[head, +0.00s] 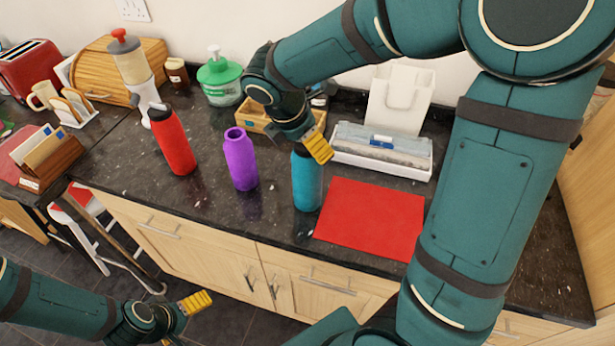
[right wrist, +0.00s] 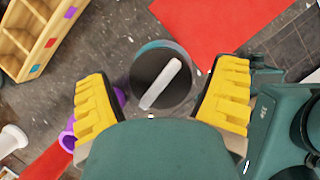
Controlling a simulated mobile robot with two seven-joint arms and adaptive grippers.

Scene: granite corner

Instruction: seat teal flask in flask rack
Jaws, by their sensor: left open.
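The teal flask (head: 307,185) stands upright on the dark counter, left of the red mat. My right gripper (head: 316,146) is over its top and hides it in the head view. In the right wrist view, the flask's dark round top with a pale bar (right wrist: 160,78) lies between the yellow fingers, with small gaps on both sides; the gripper is open. The wooden flask rack (head: 253,117) is behind, partly hidden by my right gripper; its compartments and coloured tags show in the right wrist view (right wrist: 45,38). My left gripper (head: 184,321) is open and empty, low in front of the counter.
A purple flask (head: 241,160) and a red flask (head: 173,140) stand to the left. The red mat (head: 370,217) lies to the right. A white tray (head: 383,150) and a white bag-shaped holder (head: 400,98) are behind.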

